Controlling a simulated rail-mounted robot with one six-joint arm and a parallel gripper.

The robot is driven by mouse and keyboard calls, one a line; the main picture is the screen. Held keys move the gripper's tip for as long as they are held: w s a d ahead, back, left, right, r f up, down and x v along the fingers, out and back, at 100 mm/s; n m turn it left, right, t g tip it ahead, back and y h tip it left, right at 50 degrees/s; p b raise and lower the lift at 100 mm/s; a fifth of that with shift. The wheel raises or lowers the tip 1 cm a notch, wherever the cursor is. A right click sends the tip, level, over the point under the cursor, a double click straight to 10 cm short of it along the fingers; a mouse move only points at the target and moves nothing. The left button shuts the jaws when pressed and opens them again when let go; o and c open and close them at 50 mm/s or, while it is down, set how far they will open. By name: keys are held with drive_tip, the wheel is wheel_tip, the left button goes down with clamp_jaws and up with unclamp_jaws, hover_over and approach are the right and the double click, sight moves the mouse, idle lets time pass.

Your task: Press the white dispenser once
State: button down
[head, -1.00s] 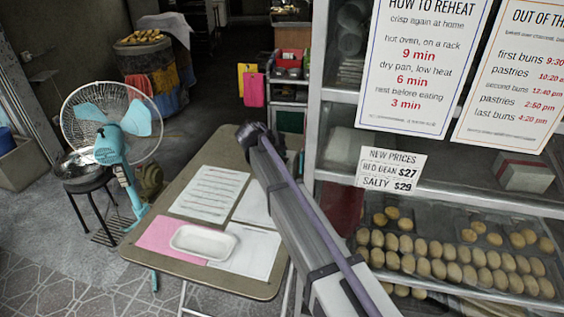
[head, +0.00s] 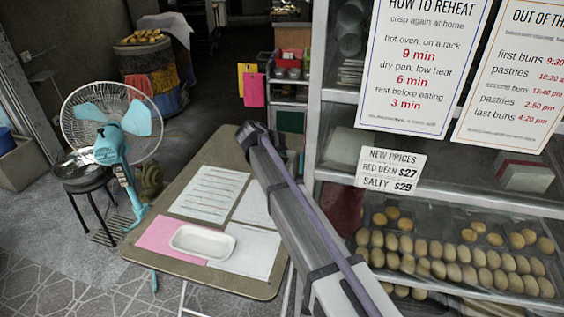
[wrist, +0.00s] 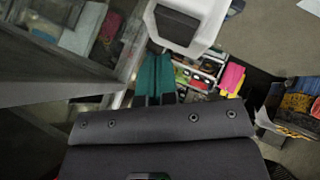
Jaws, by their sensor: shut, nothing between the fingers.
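A white body with a dark grey block on it, which looks like the white dispenser (wrist: 207,30), is at the top middle of the wrist view, cut off by the frame edge. It stands over the table (wrist: 258,45). My gripper (wrist: 163,120) is the dark, bolted shape across the bottom of the wrist view. It is shut and empty, with a visible gap between it and the dispenser. In the head view my arm crosses the table's right side and hides my gripper. Only a small pale patch shows beside the arm there, and I cannot tell what it is.
The table (head: 150,246) holds paper sheets (head: 209,192), a pink sheet (head: 158,240) and a white tray (head: 203,242). A glass bun cabinet (head: 440,186) stands close on the right. A fan (head: 113,150) and stool (head: 86,180) are left.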

drive_tip(key=shift+f, duration=0.1)
drive_tip(key=shift+f+b, duration=0.35)
drive_tip(key=shift+b, duration=0.1)
drive_tip(key=shift+f+b, duration=0.4)
idle(0.4)
drive_tip(key=shift+r, duration=0.15)
drive_tip(key=shift+r+p, duration=0.7)
drive_tip(key=shift+p, duration=0.15)
wheel_tip(320, 180, up, 5)
drive_tip(key=p, duration=0.5)
drive_tip(key=shift+r, duration=0.1)
idle(0.4)
